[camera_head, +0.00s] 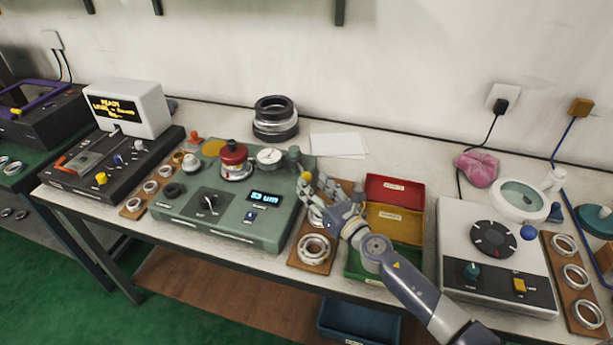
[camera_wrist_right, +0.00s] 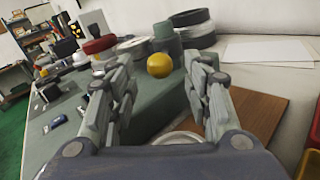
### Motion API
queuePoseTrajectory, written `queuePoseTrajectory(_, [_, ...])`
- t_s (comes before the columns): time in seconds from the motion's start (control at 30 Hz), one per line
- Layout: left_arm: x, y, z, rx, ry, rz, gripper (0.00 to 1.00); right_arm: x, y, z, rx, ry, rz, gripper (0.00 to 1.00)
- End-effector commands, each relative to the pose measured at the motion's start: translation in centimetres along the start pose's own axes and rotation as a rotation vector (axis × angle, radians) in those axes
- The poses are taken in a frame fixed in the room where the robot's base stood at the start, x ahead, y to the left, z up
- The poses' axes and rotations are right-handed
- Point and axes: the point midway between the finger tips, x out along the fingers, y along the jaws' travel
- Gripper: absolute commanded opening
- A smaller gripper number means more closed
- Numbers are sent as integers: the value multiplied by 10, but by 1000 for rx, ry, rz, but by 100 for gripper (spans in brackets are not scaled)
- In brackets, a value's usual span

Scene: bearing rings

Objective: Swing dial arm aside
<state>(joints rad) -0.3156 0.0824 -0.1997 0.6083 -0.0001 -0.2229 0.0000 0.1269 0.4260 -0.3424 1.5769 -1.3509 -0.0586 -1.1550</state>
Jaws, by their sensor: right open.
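The green gauge station (camera_head: 215,220) stands on the bench with a round white dial (camera_head: 269,157) beside a red-topped part (camera_head: 234,155). A post (camera_head: 294,154) stands right of the dial. A yellow ball knob (camera_head: 306,176) is at the station's right end, by my right gripper (camera_head: 315,187). In the right wrist view the yellow knob (camera_wrist_right: 160,65) appears between and beyond the open fingers of my right gripper (camera_wrist_right: 158,85). The jaws hold nothing; whether they touch the knob I cannot tell. The link between knob and dial is mostly hidden. My left gripper is out of view.
A wooden board with metal rings (camera_head: 313,250) lies below my right gripper. Red (camera_head: 394,188), yellow and green bins stand to its right. Stacked dark rings (camera_head: 275,118) and white paper (camera_head: 338,146) lie behind. A white device (camera_head: 480,265) is at the right.

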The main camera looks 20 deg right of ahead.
Motion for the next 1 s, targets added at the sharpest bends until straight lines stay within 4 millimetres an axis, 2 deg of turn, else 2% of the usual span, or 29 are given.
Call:
queuePoseTrajectory(0.1, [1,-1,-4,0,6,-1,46,20,1,0,2,-1,0,46])
queuePoseTrajectory(0.3, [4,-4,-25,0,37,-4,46,39,0,-1,1,0,0,46])
queuePoseTrajectory(0.43, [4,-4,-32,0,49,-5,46,44,0,0,0,0,1,46])
queuePoseTrajectory(0.67, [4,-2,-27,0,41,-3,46,44,0,0,0,1,1,46])
queuePoseTrajectory(0.7, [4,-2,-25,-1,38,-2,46,44,0,0,0,1,1,41])
queuePoseTrajectory(0.8, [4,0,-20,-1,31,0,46,44,0,0,1,1,1,18])
queuePoseTrajectory(0.9, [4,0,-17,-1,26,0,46,44,0,0,1,1,0,0])
queuePoseTrajectory(1.0, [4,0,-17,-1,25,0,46,44,0,0,0,1,0,0])
